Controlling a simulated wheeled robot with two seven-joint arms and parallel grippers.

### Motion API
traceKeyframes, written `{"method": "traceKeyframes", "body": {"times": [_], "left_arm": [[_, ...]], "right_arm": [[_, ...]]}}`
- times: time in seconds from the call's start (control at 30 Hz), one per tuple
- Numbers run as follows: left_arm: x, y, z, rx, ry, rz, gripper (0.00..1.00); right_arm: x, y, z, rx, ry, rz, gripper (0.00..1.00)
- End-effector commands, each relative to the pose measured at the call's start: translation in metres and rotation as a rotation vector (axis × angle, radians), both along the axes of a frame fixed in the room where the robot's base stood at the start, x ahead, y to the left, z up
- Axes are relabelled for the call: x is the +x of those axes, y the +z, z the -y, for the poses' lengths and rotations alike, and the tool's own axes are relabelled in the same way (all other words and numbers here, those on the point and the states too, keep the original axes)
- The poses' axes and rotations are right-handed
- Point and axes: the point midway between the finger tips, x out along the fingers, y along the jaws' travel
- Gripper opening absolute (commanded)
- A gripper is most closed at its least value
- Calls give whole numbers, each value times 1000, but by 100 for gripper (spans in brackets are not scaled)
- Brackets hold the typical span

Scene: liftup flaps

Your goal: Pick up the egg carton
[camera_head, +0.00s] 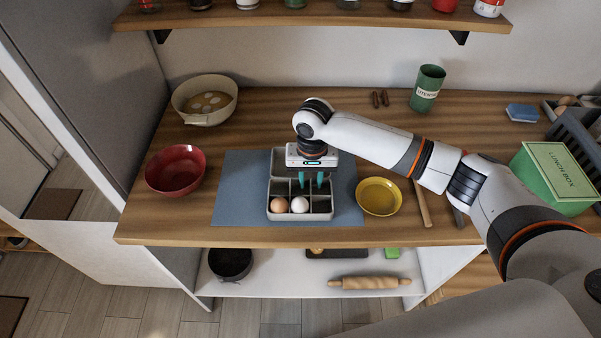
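The egg carton (301,215) is a grey tray with compartments on a blue-grey mat (240,190) on the wooden counter. A brown egg (279,205) and a white egg (299,205) sit in its front compartments. My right gripper (311,183) points down over the carton, its two teal fingers apart. The fingertips are at or just above the compartments behind and right of the white egg; I cannot tell whether they touch the carton. The gripper hides part of the carton's back. My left gripper is not in view.
A red bowl (175,169) stands left of the mat and a yellow bowl (379,196) right of it. A cream pot (204,99), a green utensil cup (427,88) and a green lunch box (553,178) stand farther out. A shelf (330,23) hangs above the back.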

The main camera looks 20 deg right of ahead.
Motion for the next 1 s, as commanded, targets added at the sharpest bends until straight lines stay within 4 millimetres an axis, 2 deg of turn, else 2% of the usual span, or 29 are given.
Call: {"method": "traceKeyframes", "body": {"times": [0.1, 0.3, 0.7, 0.83, 1.0], "left_arm": [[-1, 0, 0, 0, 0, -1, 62], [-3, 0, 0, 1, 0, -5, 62], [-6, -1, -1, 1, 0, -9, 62], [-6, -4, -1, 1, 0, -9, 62], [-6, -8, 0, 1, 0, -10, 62]], "right_arm": [[0, 0, 0, 0, 1, 0, 29], [0, 0, 0, 0, 1, 0, 0], [1, 5, -1, 1, 1, 2, 0], [1, 23, -1, 2, 2, 4, 0], [1, 59, -1, 3, 1, 5, 0]]}}
